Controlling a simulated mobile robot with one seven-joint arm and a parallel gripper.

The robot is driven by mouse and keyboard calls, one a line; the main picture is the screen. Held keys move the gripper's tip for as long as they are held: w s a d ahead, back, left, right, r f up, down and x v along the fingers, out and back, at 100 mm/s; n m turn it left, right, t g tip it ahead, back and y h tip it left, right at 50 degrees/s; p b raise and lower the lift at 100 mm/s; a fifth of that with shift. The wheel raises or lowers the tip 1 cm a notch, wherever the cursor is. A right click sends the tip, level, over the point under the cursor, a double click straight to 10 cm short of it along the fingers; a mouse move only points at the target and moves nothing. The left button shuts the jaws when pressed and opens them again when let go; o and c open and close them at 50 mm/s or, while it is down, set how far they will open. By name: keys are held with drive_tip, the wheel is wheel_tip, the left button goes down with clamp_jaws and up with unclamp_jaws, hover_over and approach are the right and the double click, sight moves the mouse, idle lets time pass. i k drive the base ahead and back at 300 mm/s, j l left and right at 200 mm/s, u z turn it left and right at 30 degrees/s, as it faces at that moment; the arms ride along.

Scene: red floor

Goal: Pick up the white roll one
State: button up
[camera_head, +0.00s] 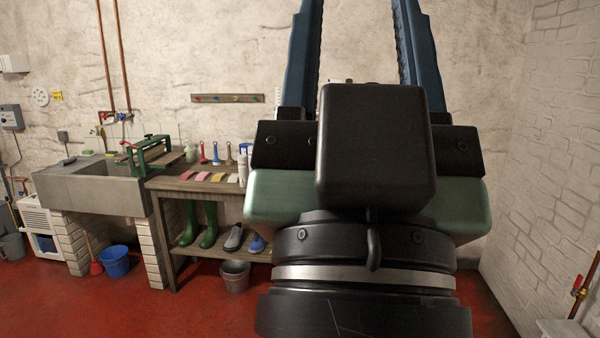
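My gripper (357,30) fills the middle and right of the head view, pointing up and away. Its two blue fingers are wide apart with only wall showing between them; the tips run out of the top of the picture. I cannot make out a white roll for certain. A white upright cylinder-like bottle (243,168) stands at the right end of the visible part of the wooden bench, left of my gripper and apart from it. My gripper's body hides the bench's right part and whatever stands there.
The wooden bench (172,185) carries pink and yellow pieces and several brushes. Green boots (209,225) and shoes stand on its lower shelf. A stone sink (90,188) is at left. Buckets (115,261) stand on the red floor, which is clear in front.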

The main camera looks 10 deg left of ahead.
sight(242, 174)
drive_tip(key=i+j+u, duration=0.35)
drive_tip(key=i, duration=0.5)
drive_tip(key=i+u, duration=0.3)
drive_tip(key=i, duration=0.55)
drive_tip(key=i+z, duration=0.1)
drive_tip(key=i, duration=0.75)
drive_tip(key=i+j, duration=0.15)
drive_tip(key=i, duration=0.65)
drive_tip(key=l+z, duration=0.05)
